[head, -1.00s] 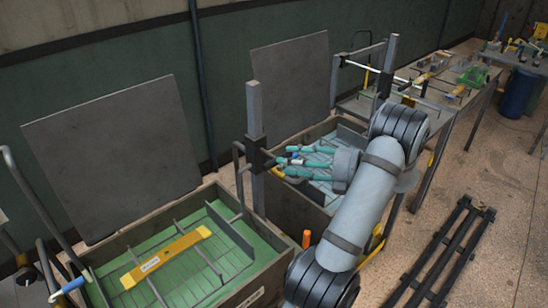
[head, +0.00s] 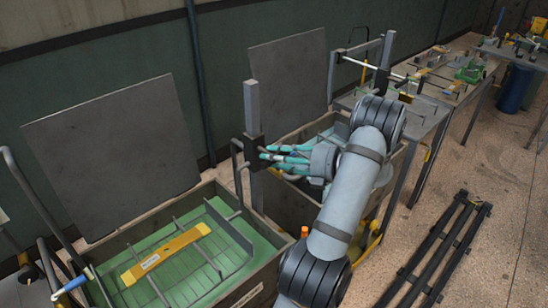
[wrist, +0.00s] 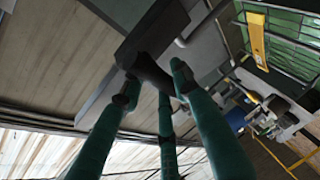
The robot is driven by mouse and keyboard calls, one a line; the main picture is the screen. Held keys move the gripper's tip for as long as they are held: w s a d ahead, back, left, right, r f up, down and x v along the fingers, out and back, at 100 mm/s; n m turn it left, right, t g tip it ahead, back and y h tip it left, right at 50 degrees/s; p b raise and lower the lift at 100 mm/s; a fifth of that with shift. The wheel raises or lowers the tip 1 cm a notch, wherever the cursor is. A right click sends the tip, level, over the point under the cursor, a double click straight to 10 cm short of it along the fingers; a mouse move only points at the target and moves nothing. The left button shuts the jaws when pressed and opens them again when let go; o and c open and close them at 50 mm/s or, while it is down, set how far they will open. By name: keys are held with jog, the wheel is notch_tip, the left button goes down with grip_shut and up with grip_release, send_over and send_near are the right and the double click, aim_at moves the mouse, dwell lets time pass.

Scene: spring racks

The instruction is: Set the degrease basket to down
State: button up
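My gripper (head: 268,153) has long teal fingers. It reaches left to a black sliding block (head: 254,151) on an upright grey post (head: 251,108). In the wrist view the finger tips (wrist: 154,86) are spread apart on either side of a dark handle (wrist: 148,72); whether they touch it I cannot tell. The post stands between two open tanks. The left tank (head: 236,292) holds green liquid and a wire basket with a yellow bar (head: 166,253). The middle tank (head: 289,206) is partly hidden behind my arm. No readable label shows which basket is the degrease one.
Two grey panels (head: 112,155) (head: 288,86) stand behind the tanks. A worktable with parts (head: 425,112) is at the back right, beside a blue bin (head: 513,88). A black rail frame (head: 440,250) lies on the floor at right.

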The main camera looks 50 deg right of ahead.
jog(key=shift+a+f, duration=0.1)
jog(key=shift+f, duration=0.05)
jog(key=c, duration=0.6)
grip_shut()
jog(key=shift+f, duration=0.15)
notch_tip(320, 180, down, 16)
jog(key=b, duration=0.8)
jog(key=shift+a+b, duration=0.2)
jog(key=shift+b, duration=0.2)
jog(key=shift+s, duration=0.1)
jog(key=o, duration=0.9)
grip_release()
jog(key=shift+o, duration=1)
jog(key=shift+d, duration=0.1)
